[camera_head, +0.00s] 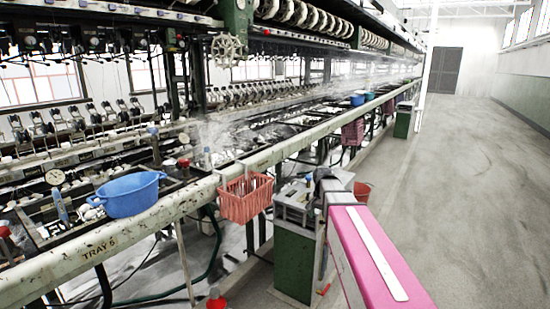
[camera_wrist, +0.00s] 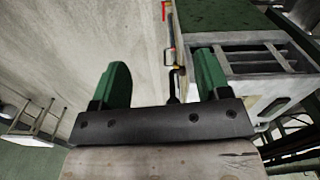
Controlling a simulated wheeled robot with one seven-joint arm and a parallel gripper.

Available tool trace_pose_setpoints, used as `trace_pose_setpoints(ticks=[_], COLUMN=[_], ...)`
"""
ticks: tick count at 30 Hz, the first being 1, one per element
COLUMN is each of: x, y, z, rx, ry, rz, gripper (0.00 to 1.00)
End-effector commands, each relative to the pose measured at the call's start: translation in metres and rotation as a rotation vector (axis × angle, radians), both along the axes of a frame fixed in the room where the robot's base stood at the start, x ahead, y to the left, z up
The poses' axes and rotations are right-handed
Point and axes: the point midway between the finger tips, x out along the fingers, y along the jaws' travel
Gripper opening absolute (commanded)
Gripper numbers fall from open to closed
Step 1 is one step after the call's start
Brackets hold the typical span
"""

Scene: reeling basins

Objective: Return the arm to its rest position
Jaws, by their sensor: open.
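My gripper (camera_wrist: 162,72) shows in the wrist view, with its two green fingers spread apart. Nothing is held between them. Pale floor shows beyond the left finger. Part of a grey metal unit with slots and a green surface (camera_wrist: 218,20) shows beyond the right finger. I cannot clearly make out my gripper in the head view.
A long rail marked TRAY 6 (camera_head: 100,251) runs along the machine. A blue basin (camera_head: 128,196) sits at it, and a red basket (camera_head: 245,198) hangs from it. A green cabinet (camera_head: 294,262) stands beside the rail. The aisle floor (camera_head: 465,190) at right is clear.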

Motion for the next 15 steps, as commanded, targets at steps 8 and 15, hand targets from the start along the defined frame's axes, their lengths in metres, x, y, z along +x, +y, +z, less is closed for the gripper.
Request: trace_pose_setpoints(ticks=[8, 15], x=[-0.102, -0.163], y=[0.000, 0.000], z=[-0.080, -0.118], rx=[0.000, -0.002], ry=[0.002, -0.002], rz=[0.256, 0.430], gripper=[0.70, 0.70])
